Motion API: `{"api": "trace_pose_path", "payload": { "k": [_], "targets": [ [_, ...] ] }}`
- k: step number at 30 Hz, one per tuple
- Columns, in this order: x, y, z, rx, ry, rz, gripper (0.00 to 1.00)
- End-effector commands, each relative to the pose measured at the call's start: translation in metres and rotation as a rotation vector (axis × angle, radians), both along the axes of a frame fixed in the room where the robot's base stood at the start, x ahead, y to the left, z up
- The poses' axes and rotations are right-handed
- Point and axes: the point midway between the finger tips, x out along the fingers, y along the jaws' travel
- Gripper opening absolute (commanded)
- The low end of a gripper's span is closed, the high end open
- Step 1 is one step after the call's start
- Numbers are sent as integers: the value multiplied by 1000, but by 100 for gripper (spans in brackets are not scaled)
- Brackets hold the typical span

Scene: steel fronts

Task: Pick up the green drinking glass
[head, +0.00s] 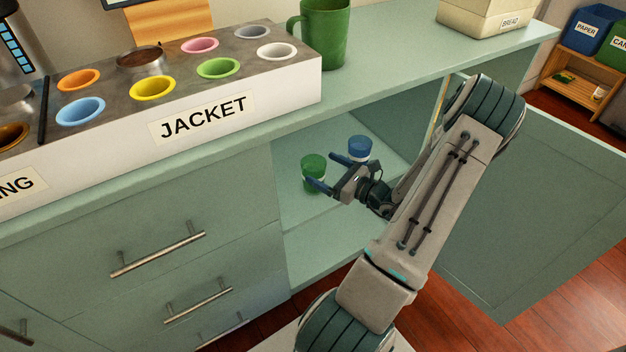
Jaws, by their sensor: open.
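The green drinking glass (314,167) stands upright on a shelf inside the open cabinet under the counter. My gripper (322,172) reaches into the cabinet from the right, with its jaws open. One finger overlaps the lower part of the green glass in the picture, and the other points toward the blue glass. Whether a finger touches the green glass, I cannot tell. A blue glass (359,146) stands just behind and to the right of the green one, partly hidden by my gripper.
The open cabinet door (540,200) swings out at the right. Drawers with bar handles (158,254) are left of the opening. On the counter are a sleeve holder labelled JACKET (290,85), a green mug (326,35) and a bread box (480,18). The shelf's front left is bare.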

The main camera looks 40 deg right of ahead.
Motion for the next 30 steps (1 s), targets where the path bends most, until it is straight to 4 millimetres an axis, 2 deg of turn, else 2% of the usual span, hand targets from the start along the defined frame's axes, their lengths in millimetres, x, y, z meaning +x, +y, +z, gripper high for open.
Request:
{"api": "trace_pose_path", "payload": {
  "k": [5, 15, 23, 26, 30],
  "targets": [
    [11, 5, -1, -1, -1, 1, 90],
    [51, 24, 1, -1, -1, 1, 90],
    [54, 25, 3, 0, 0, 0, 90],
    [54, 25, 3, 0, 0, 0, 68],
    [54, 25, 3, 0, 0, 0, 29]
  ]
}}
